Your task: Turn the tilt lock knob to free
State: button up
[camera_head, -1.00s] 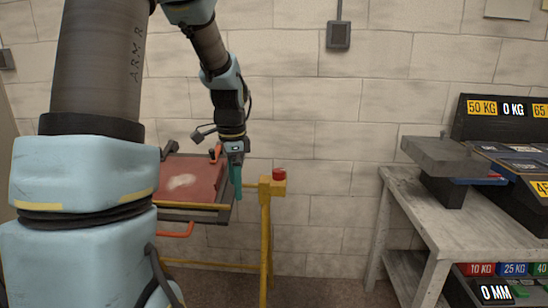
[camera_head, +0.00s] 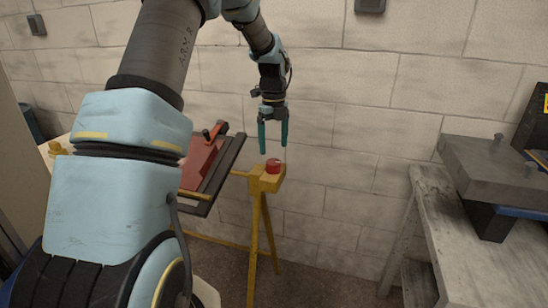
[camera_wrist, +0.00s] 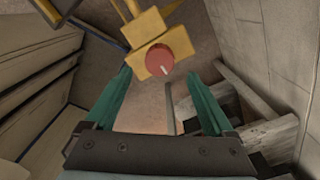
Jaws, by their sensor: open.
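The tilt lock knob (camera_head: 273,165) is a red round knob on top of the yellow post of the frame stand (camera_head: 262,186). In the wrist view the knob (camera_wrist: 159,60) shows from above with a white pointer line slanting down and right on its face. My gripper (camera_head: 273,151) hangs above the knob with its two teal fingers pointing down, apart and empty. In the wrist view the fingers (camera_wrist: 160,82) stand to either side, with the knob just beyond the gap between their tips. No contact with the knob shows.
A red tilting panel (camera_head: 200,163) with a dark edge is left of the knob. A grey workbench (camera_head: 432,200) with a metal block (camera_head: 490,168) stands at the right. A block wall is close behind. Floor shows between stand and bench.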

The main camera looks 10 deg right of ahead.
aim_at(273, 162)
jog(key=shift+f+p, duration=0.65)
jog(key=shift+f, duration=2.45)
jog(key=c, duration=1.4)
